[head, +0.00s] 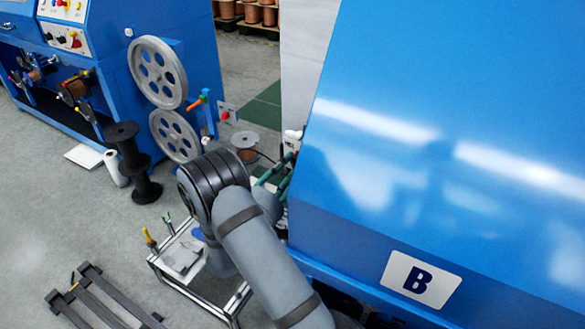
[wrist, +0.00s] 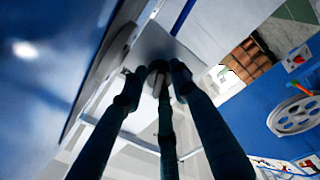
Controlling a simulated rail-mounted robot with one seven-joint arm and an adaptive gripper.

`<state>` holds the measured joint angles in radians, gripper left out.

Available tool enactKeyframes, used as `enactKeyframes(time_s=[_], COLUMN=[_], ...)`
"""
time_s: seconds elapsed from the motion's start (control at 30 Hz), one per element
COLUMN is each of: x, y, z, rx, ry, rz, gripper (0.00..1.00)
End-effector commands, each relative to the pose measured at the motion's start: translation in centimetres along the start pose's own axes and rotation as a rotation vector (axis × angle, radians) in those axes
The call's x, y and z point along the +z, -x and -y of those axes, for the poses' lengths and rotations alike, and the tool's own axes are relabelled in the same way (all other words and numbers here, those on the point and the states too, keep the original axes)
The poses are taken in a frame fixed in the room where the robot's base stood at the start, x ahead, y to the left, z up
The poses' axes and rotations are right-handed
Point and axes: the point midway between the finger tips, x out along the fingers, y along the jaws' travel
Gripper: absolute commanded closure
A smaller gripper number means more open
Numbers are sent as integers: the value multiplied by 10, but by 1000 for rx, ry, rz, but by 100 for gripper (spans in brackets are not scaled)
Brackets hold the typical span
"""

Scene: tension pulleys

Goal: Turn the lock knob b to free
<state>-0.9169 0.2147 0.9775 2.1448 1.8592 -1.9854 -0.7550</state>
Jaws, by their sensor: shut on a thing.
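My gripper (wrist: 156,78) fills the middle of the wrist view, its dark fingers reaching up to a small dark knob with a pale part (wrist: 158,68). The fingertips stand close around this knob, and it looks like lock knob b. The knob sits in front of a grey plate (wrist: 160,42). In the head view my gripper (head: 283,172) shows only as greenish fingers beside the blue machine marked B (head: 430,215). The knob is hidden there behind my arm and the machine. The knob's turn and any free or locked mark cannot be read.
The blue cover of machine B fills the right side of the head view. A small trolley (head: 185,258) with tools stands below my arm. Another blue machine with grey pulleys (head: 158,72) and a black spool (head: 135,160) stand at left. Open floor lies between.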

Motion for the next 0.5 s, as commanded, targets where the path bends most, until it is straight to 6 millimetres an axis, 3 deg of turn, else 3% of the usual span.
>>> enactKeyframes(time_s=[0.27,0.3,0.5], x=[-2,-2,-2], y=[-2,-2,-2], z=[-3,-3,-2], rx=[7,7,5], ry=[-3,-3,-2], rz=[-6,-6,-5], gripper=[98,70,58])
